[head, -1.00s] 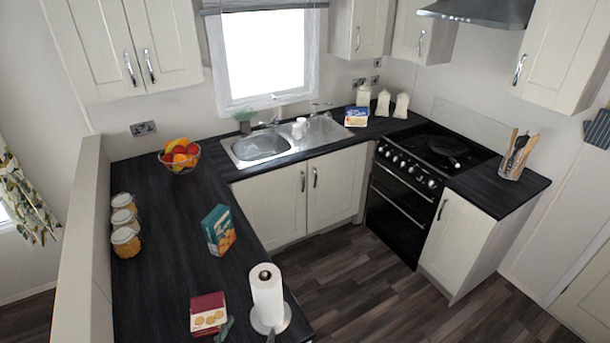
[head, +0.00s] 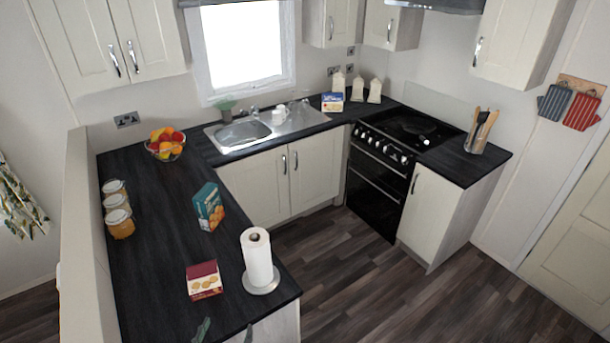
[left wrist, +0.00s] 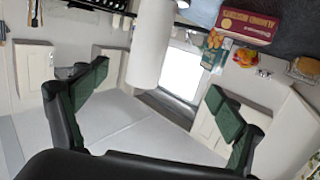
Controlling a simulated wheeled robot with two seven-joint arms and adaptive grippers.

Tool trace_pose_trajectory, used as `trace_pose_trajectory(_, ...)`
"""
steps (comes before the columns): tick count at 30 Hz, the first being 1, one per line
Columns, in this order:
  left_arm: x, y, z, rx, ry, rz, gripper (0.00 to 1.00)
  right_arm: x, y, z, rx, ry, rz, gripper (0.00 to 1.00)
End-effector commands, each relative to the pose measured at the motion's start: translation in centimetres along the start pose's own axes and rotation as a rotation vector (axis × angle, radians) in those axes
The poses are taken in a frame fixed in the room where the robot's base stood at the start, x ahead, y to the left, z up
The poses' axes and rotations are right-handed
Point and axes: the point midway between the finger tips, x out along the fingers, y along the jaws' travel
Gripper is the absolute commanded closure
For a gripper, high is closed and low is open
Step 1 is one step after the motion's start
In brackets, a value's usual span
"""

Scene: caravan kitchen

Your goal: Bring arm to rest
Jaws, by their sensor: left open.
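My left gripper (head: 225,333) shows only at the bottom edge of the head view, just in front of the near part of the counter. In the left wrist view its two dark green fingers (left wrist: 157,92) are spread wide apart with nothing held between them. The white paper towel roll (head: 257,258) stands upright on its holder, and it also shows beyond the fingers in the left wrist view (left wrist: 151,45). A red biscuit box (head: 204,281) stands on the counter beyond the gripper, apart from it. My right gripper is in neither view.
The dark counter (head: 150,240) also bears a teal box (head: 210,206), several jars (head: 119,223) at its left edge and a fruit bowl (head: 165,144). The sink (head: 240,133), stove (head: 410,133) and utensil holder (head: 476,144) are farther off. The floor (head: 350,290) at right is clear.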

Motion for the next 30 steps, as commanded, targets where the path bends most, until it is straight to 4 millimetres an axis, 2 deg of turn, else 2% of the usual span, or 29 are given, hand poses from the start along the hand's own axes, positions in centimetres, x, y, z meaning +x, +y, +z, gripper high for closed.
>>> trace_pose_trajectory(5,-0.8,-2.7,1.8,-0.001,-0.104,-0.069,0.12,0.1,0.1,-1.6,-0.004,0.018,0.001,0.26)
trace_pose_trajectory(11,-3.0,-6.2,4.8,-0.003,-0.285,-0.156,0.12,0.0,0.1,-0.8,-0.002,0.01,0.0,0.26)
trace_pose_trajectory(14,-5.1,-8.0,7.0,-0.006,-0.42,-0.197,0.12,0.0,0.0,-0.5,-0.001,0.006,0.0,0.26)
trace_pose_trajectory(18,-9.4,-9.8,10.2,-0.013,-0.643,-0.228,0.12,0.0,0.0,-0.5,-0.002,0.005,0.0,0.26)
trace_pose_trajectory(24,-14.5,-10.3,12.6,-0.018,-0.86,-0.218,0.12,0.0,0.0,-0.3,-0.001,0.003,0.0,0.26)
trace_pose_trajectory(30,-18.6,-10.0,13.8,-0.019,-1.017,-0.186,0.12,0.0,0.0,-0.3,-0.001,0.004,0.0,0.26)
